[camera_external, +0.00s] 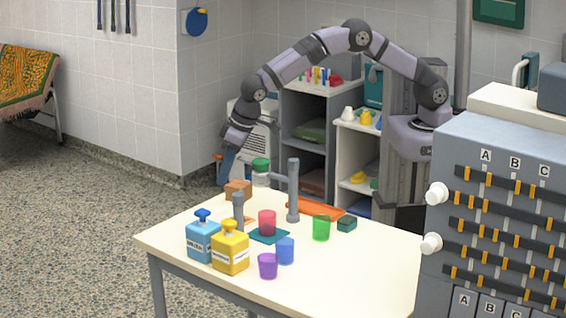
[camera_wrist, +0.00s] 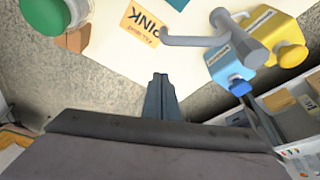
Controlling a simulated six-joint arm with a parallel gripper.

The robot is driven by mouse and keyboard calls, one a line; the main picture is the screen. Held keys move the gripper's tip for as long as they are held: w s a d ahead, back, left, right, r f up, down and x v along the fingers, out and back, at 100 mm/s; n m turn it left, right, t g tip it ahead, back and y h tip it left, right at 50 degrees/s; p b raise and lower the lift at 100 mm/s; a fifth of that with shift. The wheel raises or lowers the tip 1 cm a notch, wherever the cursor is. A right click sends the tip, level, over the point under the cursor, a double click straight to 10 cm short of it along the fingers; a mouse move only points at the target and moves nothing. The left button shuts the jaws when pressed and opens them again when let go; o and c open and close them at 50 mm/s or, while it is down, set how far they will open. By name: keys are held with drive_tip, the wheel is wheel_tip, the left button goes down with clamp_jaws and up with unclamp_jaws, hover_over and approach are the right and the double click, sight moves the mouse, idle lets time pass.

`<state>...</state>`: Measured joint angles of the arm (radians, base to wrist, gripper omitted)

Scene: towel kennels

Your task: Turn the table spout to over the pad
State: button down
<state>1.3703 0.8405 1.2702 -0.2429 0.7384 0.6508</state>
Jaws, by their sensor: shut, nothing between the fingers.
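The grey table spout shows in the wrist view as an upright post (camera_wrist: 256,51) with a side pipe (camera_wrist: 195,41) running left from it. In the external view one grey post (camera_external: 238,212) stands beside the bottles and a taller grey post (camera_external: 293,190) stands farther right. A short pipe shows left of the taller post; how the parts join is unclear. The teal pad (camera_external: 283,238) lies flat between the posts, with a pink cup (camera_external: 267,222) on or just beside it. My gripper (camera_external: 224,180) is shut and empty, off the table's far left edge; its fingertips (camera_wrist: 160,80) show apart from the pipe.
Blue (camera_external: 203,241) and yellow (camera_external: 230,253) pump bottles stand at the table's left. A green-lidded jar (camera_external: 261,170) and brown box (camera_external: 238,189) are behind. Green (camera_external: 321,228), blue (camera_external: 285,251) and purple (camera_external: 267,266) cups stand nearer. An orange PINK card (camera_wrist: 140,24) lies near the spout.

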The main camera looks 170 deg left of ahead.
drive_tip(key=shift+w+a+f+p, duration=0.25)
drive_tip(key=shift+a+f+p, duration=0.35)
drive_tip(key=shift+a, duration=0.2)
drive_tip(key=shift+w+a+f+p, duration=0.25)
drive_tip(key=shift+a+f+p, duration=0.2)
drive_tip(key=shift+a+p, duration=0.3)
drive_tip(key=shift+a+f+b, duration=0.1)
drive_tip(key=shift+a+b, duration=0.1)
drive_tip(key=shift+b, duration=0.3)
drive_tip(key=w+a+m+g+y+b, duration=0.1)
drive_tip(key=w+a+m+b, duration=0.1)
drive_tip(key=a+m+b, duration=0.4)
drive_tip(key=shift+w+a+g+b, duration=0.35)
drive_tip(key=shift+g+b, duration=0.05)
drive_tip(key=shift+b, duration=1.55)
